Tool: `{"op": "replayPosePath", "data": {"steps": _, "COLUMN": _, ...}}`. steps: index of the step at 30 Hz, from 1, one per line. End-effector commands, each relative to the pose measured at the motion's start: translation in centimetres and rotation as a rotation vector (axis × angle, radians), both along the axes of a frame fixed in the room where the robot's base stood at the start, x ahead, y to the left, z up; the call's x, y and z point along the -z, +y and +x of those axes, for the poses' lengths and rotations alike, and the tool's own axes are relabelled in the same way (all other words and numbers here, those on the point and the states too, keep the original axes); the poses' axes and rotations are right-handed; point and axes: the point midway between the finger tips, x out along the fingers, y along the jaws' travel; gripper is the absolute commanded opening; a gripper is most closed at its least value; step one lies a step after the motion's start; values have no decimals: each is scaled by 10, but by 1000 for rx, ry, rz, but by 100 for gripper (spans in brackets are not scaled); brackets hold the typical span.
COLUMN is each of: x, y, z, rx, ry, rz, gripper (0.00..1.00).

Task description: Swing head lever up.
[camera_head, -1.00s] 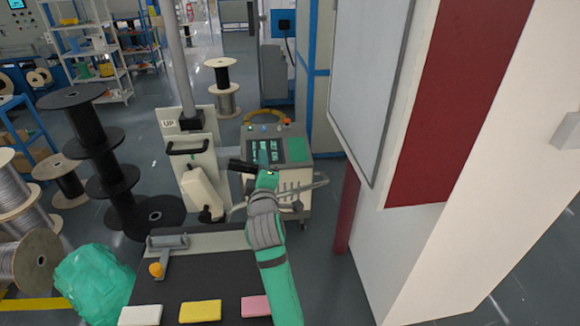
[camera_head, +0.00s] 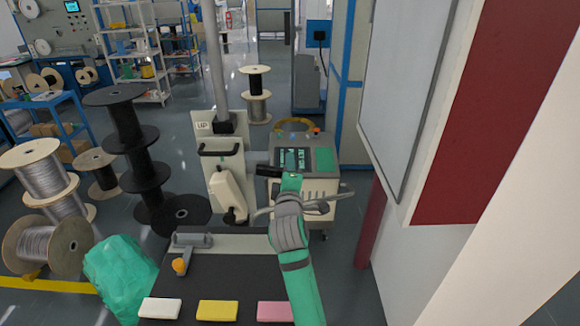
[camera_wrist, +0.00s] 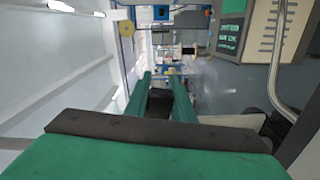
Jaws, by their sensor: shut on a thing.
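My green gripper (camera_head: 287,180) is at the middle of the head view, beyond the far edge of the black-topped table. It is shut on a short black grip (camera_head: 268,171), which sticks out to its left. In the wrist view a dark block (camera_wrist: 160,103) sits between the two green fingers (camera_wrist: 161,82). I take this for the lever's grip, but its link to the lever is hidden. Left of it stands a plate marked UP (camera_head: 203,127) with a black handle (camera_head: 221,149). A cream arm (camera_head: 228,193) hangs below, ending in a black joint.
A control cart (camera_head: 323,160) with a curved rail stands just behind and right of my gripper. A white and red cabinet (camera_head: 405,120) closes the right side. Spools (camera_head: 140,160) stand left.

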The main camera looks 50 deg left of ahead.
Motion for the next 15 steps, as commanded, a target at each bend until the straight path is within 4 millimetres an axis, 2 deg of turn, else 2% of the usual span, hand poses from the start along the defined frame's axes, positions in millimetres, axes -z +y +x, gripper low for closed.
{"op": "replayPosePath", "data": {"steps": 1, "x": -2, "y": 0, "z": -1, "rx": -2, "ry": -7, "rz": 1, "gripper": 27}}
{"op": "replayPosePath", "data": {"steps": 3, "x": -2, "y": 0, "z": -1, "rx": -1, "ry": -6, "rz": 0, "gripper": 41}}
{"op": "replayPosePath", "data": {"steps": 15, "x": -1, "y": -5, "z": -5, "rx": 1, "ry": -3, "rz": 2, "gripper": 41}}
